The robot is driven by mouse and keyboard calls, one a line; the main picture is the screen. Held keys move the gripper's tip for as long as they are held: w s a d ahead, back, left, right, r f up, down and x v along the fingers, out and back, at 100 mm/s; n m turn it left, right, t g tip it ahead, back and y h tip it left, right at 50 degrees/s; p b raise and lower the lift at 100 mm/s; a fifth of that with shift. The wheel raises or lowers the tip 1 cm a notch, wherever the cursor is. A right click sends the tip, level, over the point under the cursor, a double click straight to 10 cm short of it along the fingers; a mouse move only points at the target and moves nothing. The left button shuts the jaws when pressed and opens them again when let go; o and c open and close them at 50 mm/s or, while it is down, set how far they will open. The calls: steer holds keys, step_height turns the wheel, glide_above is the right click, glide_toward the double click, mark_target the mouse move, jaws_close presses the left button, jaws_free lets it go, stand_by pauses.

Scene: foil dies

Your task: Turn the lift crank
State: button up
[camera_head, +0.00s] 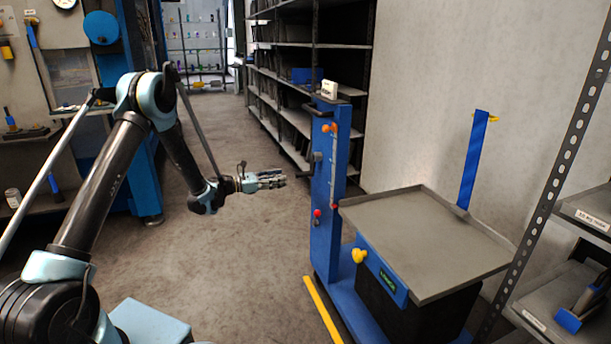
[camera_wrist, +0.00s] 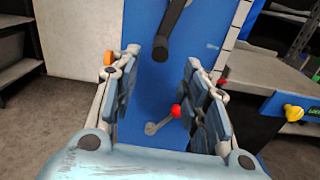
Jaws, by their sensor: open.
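The lift is a blue column (camera_head: 325,230) with a grey platform (camera_head: 425,235). A dark crank (camera_head: 317,157) sticks out from the column's near-left face. Its black bar also hangs at the top centre of the wrist view (camera_wrist: 172,28). Below it is a small grey lever with a red knob (camera_head: 317,213), which shows between my fingers in the wrist view (camera_wrist: 176,111). My gripper (camera_head: 284,179) is open and empty, left of the column and pointing at it. In the wrist view my fingers (camera_wrist: 172,75) are spread, with the crank bar beyond and above them, apart from them.
A yellow knob (camera_head: 358,255) sits at the platform's front side. A yellow floor stripe (camera_head: 322,309) runs by the lift's base. Shelving (camera_head: 285,75) stands behind. A perforated rack post (camera_head: 555,185) is at right. The floor left of the lift is clear.

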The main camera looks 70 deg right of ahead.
mark_target(311, 173)
steer(key=x, duration=1.3)
steer(key=shift+s+d, duration=0.2)
steer(key=shift+d, duration=0.05)
jaws_close()
steer(key=shift+s, duration=0.1)
